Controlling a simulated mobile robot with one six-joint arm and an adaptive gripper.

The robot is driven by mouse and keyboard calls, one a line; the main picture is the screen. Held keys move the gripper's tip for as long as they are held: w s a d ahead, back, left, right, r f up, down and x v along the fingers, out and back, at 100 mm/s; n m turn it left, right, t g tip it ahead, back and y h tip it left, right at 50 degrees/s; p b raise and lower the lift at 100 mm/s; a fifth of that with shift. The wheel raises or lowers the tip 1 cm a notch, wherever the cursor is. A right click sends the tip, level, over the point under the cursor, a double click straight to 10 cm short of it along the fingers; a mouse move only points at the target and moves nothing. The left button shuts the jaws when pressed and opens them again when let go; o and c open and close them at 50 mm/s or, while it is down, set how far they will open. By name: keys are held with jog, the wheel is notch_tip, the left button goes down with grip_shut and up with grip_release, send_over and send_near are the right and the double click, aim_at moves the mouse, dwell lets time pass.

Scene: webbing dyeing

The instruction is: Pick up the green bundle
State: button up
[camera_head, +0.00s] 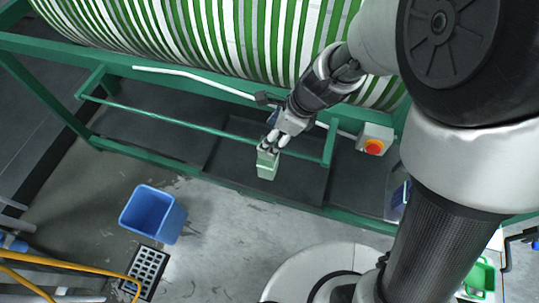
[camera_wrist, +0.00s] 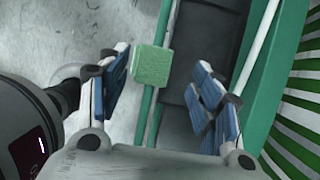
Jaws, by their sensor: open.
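The green bundle (camera_wrist: 151,65) is a small pale-green block. In the wrist view it lies between the fingertips of my gripper (camera_wrist: 160,82), close to the left finger and with a clear gap to the right one. In the head view the bundle (camera_head: 267,166) is just below the fingertips of my gripper (camera_head: 271,146), in front of the machine's lower green rail. My gripper is open and empty. What the bundle rests on is hidden, and I cannot tell whether a finger touches it.
A large roller with green and white stripes (camera_head: 230,40) is behind, on a green frame (camera_head: 40,95). A control box with a red button (camera_head: 374,147) is right of my gripper. A blue bin (camera_head: 153,214) and a floor drain (camera_head: 148,270) are at lower left. Grey floor between is clear.

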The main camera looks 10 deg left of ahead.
aim_at(268, 159)
jog(key=x, duration=0.1)
jog(key=b+x, duration=0.1)
jog(key=x, duration=0.1)
jog(key=b+x, duration=0.1)
jog(key=shift+s+d+f, duration=0.25)
jog(key=shift+s+f, duration=0.1)
jog(key=shift+s, duration=0.05)
jog(key=shift+w+a+f+b, duration=0.1)
jog(key=shift+a+f+b, duration=0.15)
jog(key=shift+f+b, duration=0.1)
jog(key=shift+r, duration=0.1)
jog(key=shift+d, duration=0.1)
jog(key=shift+c, duration=0.3)
grip_shut()
